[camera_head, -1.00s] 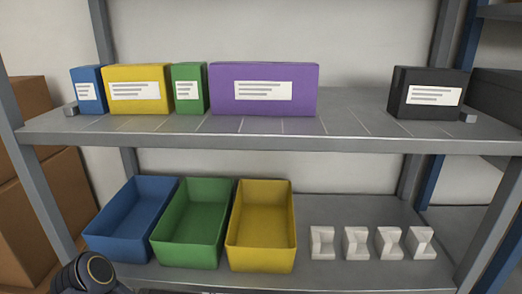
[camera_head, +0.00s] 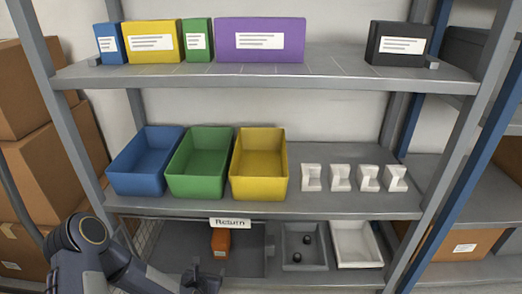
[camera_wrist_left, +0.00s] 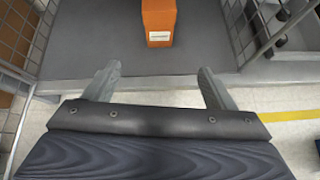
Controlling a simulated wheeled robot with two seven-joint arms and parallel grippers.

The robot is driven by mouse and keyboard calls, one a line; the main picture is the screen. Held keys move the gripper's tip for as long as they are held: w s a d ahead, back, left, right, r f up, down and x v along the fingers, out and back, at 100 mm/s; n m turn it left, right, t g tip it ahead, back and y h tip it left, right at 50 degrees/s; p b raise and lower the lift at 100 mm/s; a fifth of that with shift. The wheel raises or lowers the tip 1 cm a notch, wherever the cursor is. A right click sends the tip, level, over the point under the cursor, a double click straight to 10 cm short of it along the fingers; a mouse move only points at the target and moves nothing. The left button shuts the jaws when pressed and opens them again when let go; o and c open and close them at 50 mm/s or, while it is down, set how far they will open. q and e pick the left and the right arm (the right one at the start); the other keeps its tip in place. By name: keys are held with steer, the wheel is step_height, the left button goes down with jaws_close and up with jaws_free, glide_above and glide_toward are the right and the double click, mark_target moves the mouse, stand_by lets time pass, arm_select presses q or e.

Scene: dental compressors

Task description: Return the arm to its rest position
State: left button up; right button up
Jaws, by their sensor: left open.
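My left arm comes in at the lower left of the head view. My left gripper (camera_head: 203,282) is in front of the lowest shelf, low in the picture. In the left wrist view its two fingers (camera_wrist_left: 158,85) stand wide apart with nothing between them. An orange box (camera_head: 220,243) stands on the lowest shelf behind the "Return" label (camera_head: 230,222). The orange box also shows in the left wrist view (camera_wrist_left: 158,22), beyond the fingertips and apart from them. My right gripper is in neither view.
Blue (camera_head: 146,162), green (camera_head: 197,164) and yellow (camera_head: 259,165) bins stand on the middle shelf, with several white holders (camera_head: 340,178) to the right. A grey tray (camera_head: 304,265) and a white tray (camera_head: 356,245) sit on the lowest shelf. Wire mesh (camera_wrist_left: 273,25) flanks the orange box.

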arm_select(q)
steer(key=s+a+r+m+g+h, duration=0.1)
steer(key=s+a+r+m, duration=0.15)
steer(key=r+m, duration=0.7)
steer(key=s+a+r+m+g+h, duration=0.1)
steer(key=s+r+m, duration=0.45)
steer(key=r, duration=0.75)
steer(key=s+r+m+g, duration=0.1)
steer(key=s+r+m, duration=0.2)
steer(key=s+m, duration=0.35)
steer(key=s+r+m+g+h+p, duration=0.1)
steer(key=s+r+m, duration=0.2)
steer(key=s+m, duration=0.35)
steer(key=s+r+m+g, duration=0.1)
steer(key=s+r+m, duration=0.25)
steer(key=s, duration=0.55)
step_height(320, 180, up, 38)
steer(key=p, duration=3.8)
steer(key=shift+s+d+f+m, duration=0.15)
steer(key=shift+d+f+m, duration=0.1)
steer(key=shift+m, duration=0.2)
